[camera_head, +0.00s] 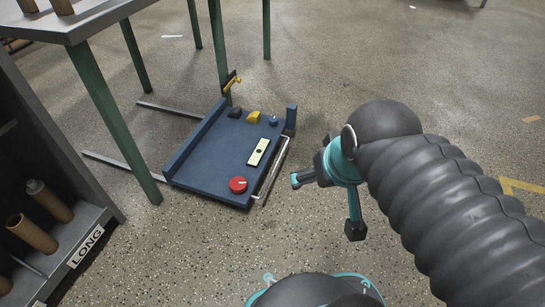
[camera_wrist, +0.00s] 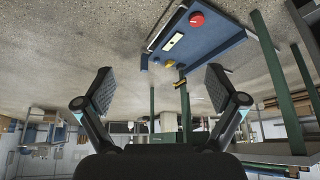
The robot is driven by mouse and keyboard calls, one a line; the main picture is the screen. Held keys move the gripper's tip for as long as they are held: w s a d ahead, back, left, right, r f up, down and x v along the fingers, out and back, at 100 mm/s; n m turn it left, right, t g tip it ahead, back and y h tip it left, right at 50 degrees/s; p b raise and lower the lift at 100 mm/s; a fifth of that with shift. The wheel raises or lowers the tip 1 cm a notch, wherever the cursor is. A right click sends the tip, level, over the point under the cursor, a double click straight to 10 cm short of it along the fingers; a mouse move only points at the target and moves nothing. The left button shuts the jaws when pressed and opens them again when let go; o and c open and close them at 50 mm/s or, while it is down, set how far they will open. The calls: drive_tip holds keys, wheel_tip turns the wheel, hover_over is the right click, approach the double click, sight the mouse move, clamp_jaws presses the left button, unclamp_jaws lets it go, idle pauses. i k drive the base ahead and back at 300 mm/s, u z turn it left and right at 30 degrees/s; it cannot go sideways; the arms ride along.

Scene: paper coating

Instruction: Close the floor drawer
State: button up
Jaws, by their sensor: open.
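The floor drawer (camera_head: 210,163) is a low blue tray at floor level, out on metal rails in front of the green-legged table. A pale metal handle bar (camera_head: 270,172) runs along its right side. My gripper (camera_head: 328,205) is open and empty, to the right of the handle and apart from it. In the wrist view, which looks upside down, the drawer (camera_wrist: 225,38) is beyond my open fingers (camera_wrist: 158,88), toward the upper right. The handle bar (camera_wrist: 165,25) shows along its left edge there.
On the drawer are a red knob (camera_head: 238,185), a pale plate (camera_head: 258,152) and small yellow and black parts. A green table leg (camera_head: 115,110) stands to its left. A dark rack (camera_head: 85,225) marked LONG holds brown rolls at lower left. Floor to the right is mostly clear.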

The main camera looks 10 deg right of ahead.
sight(223, 148)
drive_tip(key=z, duration=0.5)
drive_tip(key=i, duration=1)
drive_tip(key=z, duration=0.15)
